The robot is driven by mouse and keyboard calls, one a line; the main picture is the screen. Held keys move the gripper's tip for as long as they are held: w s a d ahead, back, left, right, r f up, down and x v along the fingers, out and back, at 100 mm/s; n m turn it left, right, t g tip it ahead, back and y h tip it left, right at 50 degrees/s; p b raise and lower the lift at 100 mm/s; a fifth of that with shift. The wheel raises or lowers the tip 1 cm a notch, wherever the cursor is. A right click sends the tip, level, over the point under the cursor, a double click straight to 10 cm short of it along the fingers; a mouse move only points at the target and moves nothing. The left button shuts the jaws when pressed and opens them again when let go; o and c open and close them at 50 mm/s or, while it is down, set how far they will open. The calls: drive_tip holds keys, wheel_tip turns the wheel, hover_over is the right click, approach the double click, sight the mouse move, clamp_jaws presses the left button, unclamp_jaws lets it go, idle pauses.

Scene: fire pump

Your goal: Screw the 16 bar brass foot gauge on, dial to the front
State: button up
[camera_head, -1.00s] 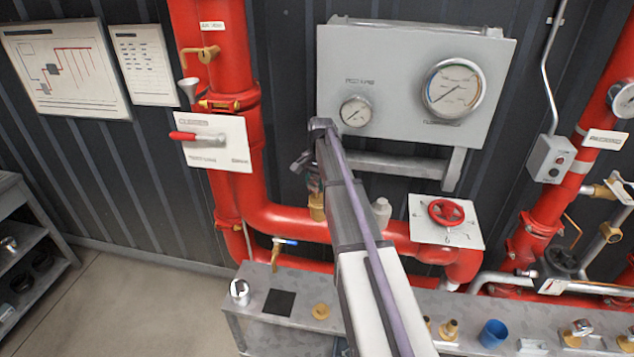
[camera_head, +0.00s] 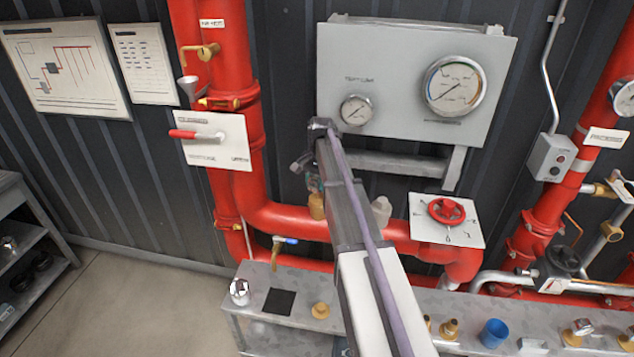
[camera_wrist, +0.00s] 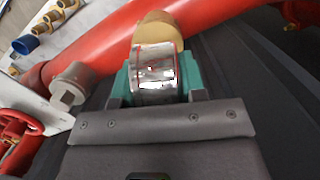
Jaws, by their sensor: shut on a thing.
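My gripper (camera_wrist: 153,92) is shut on a silver round gauge (camera_wrist: 153,72), its teal pads on either side of the case. In the wrist view the gauge's shiny side faces the camera, and its dial and marking cannot be read. A brass fitting (camera_wrist: 157,32) lies straight beyond the gauge, in front of the red pipe (camera_wrist: 215,18). I cannot tell whether the gauge's foot is seated in it. In the head view the brass fitting (camera_head: 317,206) stands upright on the red pipe, just below my gripper (camera_head: 313,181). My arm hides much of this spot.
A grey plugged stub (camera_head: 381,211) stands right of the brass fitting, and a red handwheel (camera_head: 446,211) is further right. A grey panel (camera_head: 410,75) with two gauges hangs above. The bench (camera_head: 262,325) below holds a blue cup (camera_head: 494,333), a chrome part (camera_head: 239,291) and brass fittings (camera_head: 449,329).

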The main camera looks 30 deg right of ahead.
drive_tip(key=c, duration=0.4)
drive_tip(key=m+t, duration=0.1)
drive_tip(key=m, duration=0.5)
drive_tip(key=shift+w+d, duration=0.1)
drive_tip(key=shift+w, duration=0.05)
drive_tip(key=m, duration=0.4)
drive_tip(key=shift+d+m+t, duration=0.15)
drive_tip(key=shift+m+t, duration=0.15)
drive_tip(key=m, duration=0.3)
drive_tip(key=o, duration=1.5)
wheel_tip(320, 180, up, 8)
drive_tip(key=p, duration=0.8)
drive_tip(key=shift+r, duration=0.1)
